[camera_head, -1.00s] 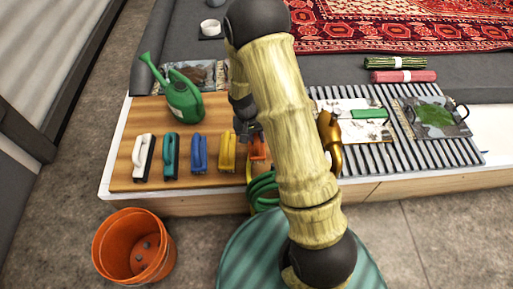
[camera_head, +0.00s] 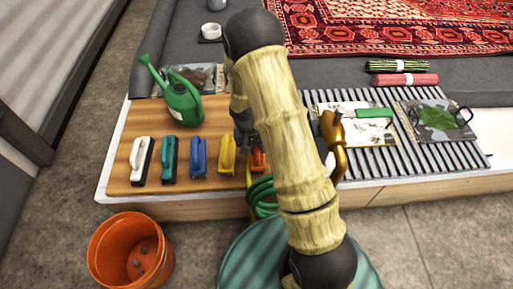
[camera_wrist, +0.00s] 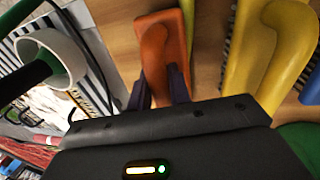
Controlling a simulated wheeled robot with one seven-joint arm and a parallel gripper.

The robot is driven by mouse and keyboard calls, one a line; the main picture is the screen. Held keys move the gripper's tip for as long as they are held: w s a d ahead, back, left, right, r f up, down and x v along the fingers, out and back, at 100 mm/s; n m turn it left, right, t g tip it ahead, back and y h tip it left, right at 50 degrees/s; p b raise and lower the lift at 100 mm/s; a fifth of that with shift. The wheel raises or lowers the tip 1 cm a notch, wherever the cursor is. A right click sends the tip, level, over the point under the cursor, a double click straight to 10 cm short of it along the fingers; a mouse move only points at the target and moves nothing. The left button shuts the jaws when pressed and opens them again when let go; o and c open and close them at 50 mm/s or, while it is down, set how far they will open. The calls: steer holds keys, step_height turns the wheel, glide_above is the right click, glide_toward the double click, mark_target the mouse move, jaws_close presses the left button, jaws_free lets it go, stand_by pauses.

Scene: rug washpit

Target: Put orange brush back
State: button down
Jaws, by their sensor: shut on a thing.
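The orange brush (camera_head: 258,160) is at the right end of a row of brushes on the wooden board, mostly hidden behind my arm in the head view. The wrist view shows its orange handle and body (camera_wrist: 158,48) between my fingers. My gripper (camera_wrist: 162,86) is shut on it. The brush is over the board, beside the yellow brush; whether it touches the board I cannot tell. The yellow brush (camera_head: 228,155) also shows large in the wrist view (camera_wrist: 268,45).
Blue (camera_head: 198,157), teal (camera_head: 169,160) and white (camera_head: 141,160) brushes stand left along the wooden board (camera_head: 128,122). A green watering can (camera_head: 183,102) stands behind them. A slatted grate (camera_head: 440,160) is at right, and an orange bucket (camera_head: 130,250) on the floor.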

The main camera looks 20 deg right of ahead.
steer(key=c, duration=1.3)
jaws_free()
step_height(320, 180, up, 12)
steer(key=a+p, duration=0.2)
steer(key=p, duration=0.4)
steer(key=shift+w+a, duration=0.2)
steer(key=s+d+r+n+t+y, duration=0.2)
steer(key=s+r+t, duration=0.1)
steer(key=s+r, duration=1.1)
steer(key=shift+s+d, duration=0.2)
steer(key=shift+s, duration=0.05)
steer(key=shift+r, duration=0.1)
